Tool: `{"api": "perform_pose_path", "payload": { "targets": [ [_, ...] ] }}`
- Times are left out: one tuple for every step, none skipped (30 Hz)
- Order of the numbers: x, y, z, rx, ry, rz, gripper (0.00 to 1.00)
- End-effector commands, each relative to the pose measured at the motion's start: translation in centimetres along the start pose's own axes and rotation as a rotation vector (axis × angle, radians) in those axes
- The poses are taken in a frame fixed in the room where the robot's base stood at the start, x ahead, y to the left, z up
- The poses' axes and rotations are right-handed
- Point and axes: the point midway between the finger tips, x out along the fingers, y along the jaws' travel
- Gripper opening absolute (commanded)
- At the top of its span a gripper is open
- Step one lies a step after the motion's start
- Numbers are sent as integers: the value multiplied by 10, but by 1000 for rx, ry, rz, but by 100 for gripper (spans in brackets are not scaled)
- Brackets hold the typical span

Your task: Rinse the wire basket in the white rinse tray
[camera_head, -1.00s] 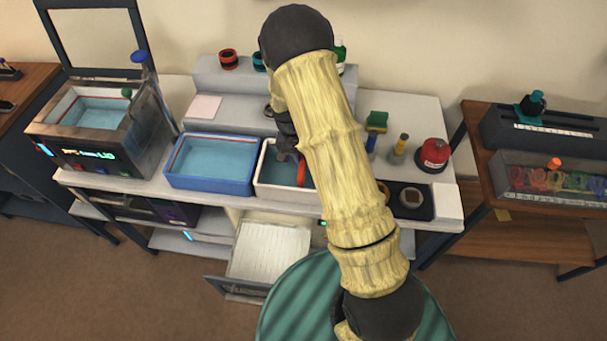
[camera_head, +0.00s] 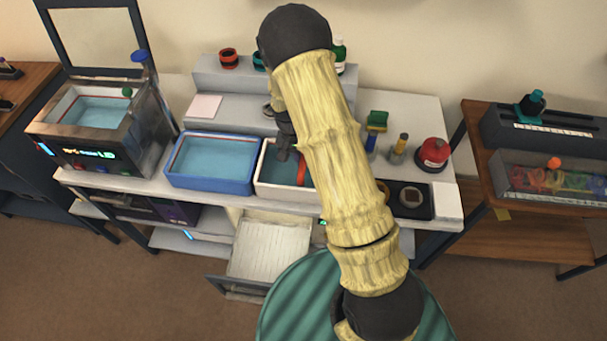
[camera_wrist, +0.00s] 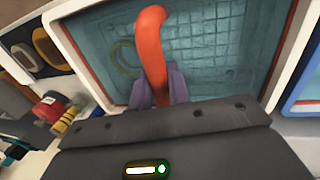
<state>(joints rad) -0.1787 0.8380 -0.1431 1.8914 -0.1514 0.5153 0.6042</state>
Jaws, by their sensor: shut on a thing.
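The white rinse tray (camera_head: 262,171) holds blue water and stands on the bench right of the blue tray. My gripper (camera_head: 290,153) reaches down over it, partly hidden behind my arm. In the wrist view my gripper (camera_wrist: 160,95) is shut on the red-orange handle (camera_wrist: 151,45) of the wire basket. The basket's wire grid (camera_wrist: 205,50) shows in the water inside the tray, below the fingers. The handle also shows in the head view (camera_head: 301,171). Most of the basket is hidden by my arm in the head view.
The blue water tray (camera_head: 210,190) is directly left of the white one. An ultrasonic cleaner (camera_head: 95,125) with an open lid stands at the far left. A red round-topped item (camera_head: 433,154) stands at the right. An open drawer (camera_head: 270,250) juts out below the bench.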

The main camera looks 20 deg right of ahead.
Motion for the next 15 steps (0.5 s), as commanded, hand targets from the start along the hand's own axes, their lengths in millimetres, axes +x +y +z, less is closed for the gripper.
{"api": "perform_pose_path", "payload": {
  "targets": [
    [1,0,0,0,1,0,0],
    [1,0,0,0,1,0,0],
    [1,0,0,0,1,0,0],
    [1,0,0,0,1,0,0],
    [1,0,0,0,1,0,0],
    [1,0,0,0,1,0,0],
    [1,0,0,0,1,0,0],
    [1,0,0,0,1,0,0],
    [0,0,0,0,1,0,0],
    [0,0,0,0,1,-1,0],
    [0,0,0,0,1,-1,0],
    [-1,0,0,0,1,-1,0],
    [-2,0,0,0,1,-1,0],
    [-4,0,0,0,1,-1,0],
    [-6,1,0,0,1,-1,0]
  ]
}}
